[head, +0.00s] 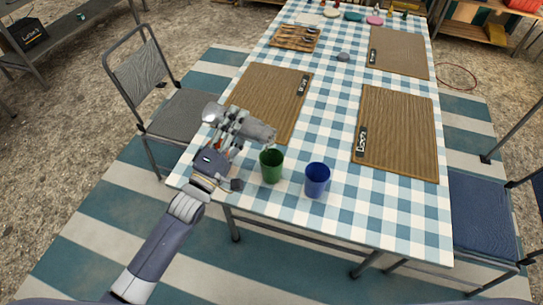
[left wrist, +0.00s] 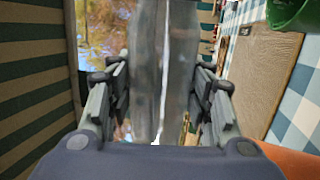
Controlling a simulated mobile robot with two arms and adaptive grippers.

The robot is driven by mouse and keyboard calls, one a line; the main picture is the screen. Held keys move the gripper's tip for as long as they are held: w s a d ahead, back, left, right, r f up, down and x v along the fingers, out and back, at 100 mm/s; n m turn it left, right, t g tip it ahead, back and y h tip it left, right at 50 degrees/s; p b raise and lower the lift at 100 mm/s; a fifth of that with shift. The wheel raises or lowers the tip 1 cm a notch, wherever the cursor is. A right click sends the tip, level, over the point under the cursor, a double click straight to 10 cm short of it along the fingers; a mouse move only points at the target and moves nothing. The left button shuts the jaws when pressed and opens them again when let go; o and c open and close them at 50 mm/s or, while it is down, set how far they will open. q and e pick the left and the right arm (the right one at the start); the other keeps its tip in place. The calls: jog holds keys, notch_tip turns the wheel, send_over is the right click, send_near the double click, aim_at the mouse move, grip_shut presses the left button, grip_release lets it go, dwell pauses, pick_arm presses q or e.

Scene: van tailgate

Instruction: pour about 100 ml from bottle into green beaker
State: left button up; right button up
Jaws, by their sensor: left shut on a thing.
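The bottle (head: 260,131) is greyish and see-through. My left gripper (head: 236,126) is shut around its middle and holds it tipped well over, nearly lying flat, above the table's near left part. Its right end is just above and behind the rim of the green beaker (head: 271,168), which stands upright on the table. I cannot tell whether liquid is running out or how much is in the beaker. In the left wrist view the bottle (left wrist: 163,60) is between the two fingers, and part of the green beaker (left wrist: 292,12) shows at the top right. My right gripper is out of view.
A blue cup (head: 317,180) stands close to the right of the green beaker. Brown placemats (head: 398,130) lie on the checked tablecloth (head: 335,115). A grey chair (head: 180,108) is at the left, a blue chair (head: 487,215) at the right. The near table edge is close.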

pick_arm(q)
jog(key=shift+s+d, duration=0.15)
jog(key=shift+s, duration=0.1)
jog(key=n, duration=0.1)
jog(key=n+y, duration=0.1)
jog(key=shift+w+a+n, duration=0.1)
jog(key=shift+a+n, duration=0.1)
jog(key=shift+n, duration=0.2)
jog(key=shift+w+a+r+n+t+y, duration=0.15)
jog(key=shift+a+n, duration=0.1)
jog(key=shift+n, duration=0.35)
jog(key=shift+w+a+r+n+t+y, duration=0.1)
jog(key=shift+a+n+t+y, duration=0.1)
jog(key=shift+n, duration=0.4)
jog(key=shift+n+p, duration=0.3)
jog(key=shift+n, duration=0.1)
jog(key=shift+n+y+p, duration=0.35)
jog(key=shift+n+p, duration=0.05)
jog(key=shift+n, duration=0.2)
